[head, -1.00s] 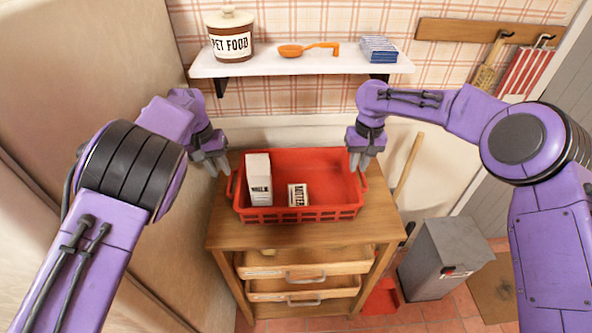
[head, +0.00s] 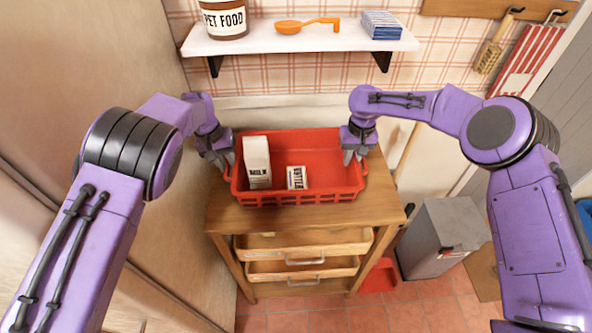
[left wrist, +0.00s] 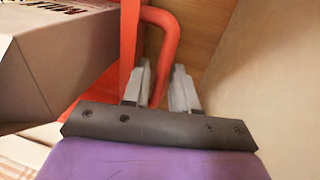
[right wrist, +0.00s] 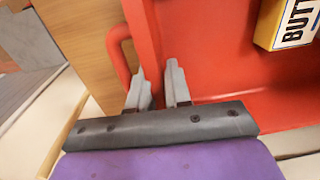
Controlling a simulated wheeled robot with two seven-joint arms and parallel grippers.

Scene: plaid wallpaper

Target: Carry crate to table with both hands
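The red crate (head: 330,175) sits on a wooden drawer unit (head: 300,218). It holds a white carton (head: 257,165) and a small box (head: 296,178), which shows yellow with "BUTT" lettering in the right wrist view (right wrist: 288,22). My left gripper (head: 217,165) is at the crate's left end; in the left wrist view its fingers (left wrist: 160,88) are apart, with the red handle (left wrist: 168,45) between them. My right gripper (head: 353,156) is at the right end; in its wrist view the fingers (right wrist: 160,85) are apart at the crate wall, beside the handle (right wrist: 118,48). Contact is unclear.
A white shelf (head: 300,42) above holds a pet food jar (head: 225,18), an orange scoop (head: 308,26) and a blue stack (head: 382,25). A grey bin (head: 440,240) stands right of the unit. A tall beige panel (head: 85,60) closes off the left side.

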